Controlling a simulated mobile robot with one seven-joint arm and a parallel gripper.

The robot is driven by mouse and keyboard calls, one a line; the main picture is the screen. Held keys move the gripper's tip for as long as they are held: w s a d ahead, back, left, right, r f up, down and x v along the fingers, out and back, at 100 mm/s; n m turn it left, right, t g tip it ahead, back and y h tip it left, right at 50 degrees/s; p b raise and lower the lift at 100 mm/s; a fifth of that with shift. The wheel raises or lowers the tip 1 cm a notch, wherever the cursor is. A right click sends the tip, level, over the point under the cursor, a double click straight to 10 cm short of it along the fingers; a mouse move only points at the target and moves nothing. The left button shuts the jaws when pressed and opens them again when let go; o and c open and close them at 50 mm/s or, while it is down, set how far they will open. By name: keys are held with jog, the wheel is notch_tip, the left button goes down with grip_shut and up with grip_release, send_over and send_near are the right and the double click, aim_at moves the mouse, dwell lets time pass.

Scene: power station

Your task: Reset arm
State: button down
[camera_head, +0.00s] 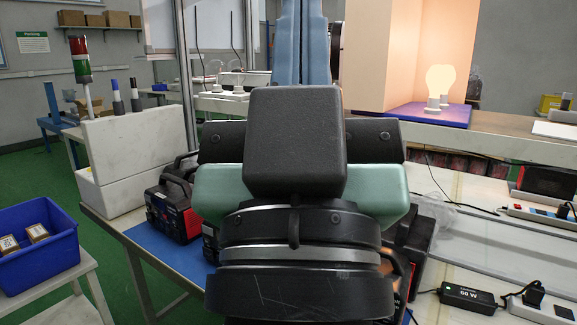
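My arm (295,140) stands in the middle foreground, with black and teal sections seen close up. Beyond its dark block, two pale blue pieces (302,45) rise side by side to the top edge, with a thin seam between them. I cannot tell for sure whether they are my gripper's fingers, nor whether the gripper is open or shut. Nothing held is visible. The arm hides the middle of the bench behind it.
A red and black machine (173,205) stands on a blue mat at left, beside a white box (128,150) and a signal tower (82,75). A blue bin (35,240) is lower left. At right are a lit bulb (439,82), a black adapter (468,298) and cables.

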notch_tip(320, 180, up, 19)
jog(key=y+p, duration=0.1)
jog(key=p, duration=1.7)
jog(key=shift+s+a, duration=0.35)
jog(key=shift+a, duration=0.1)
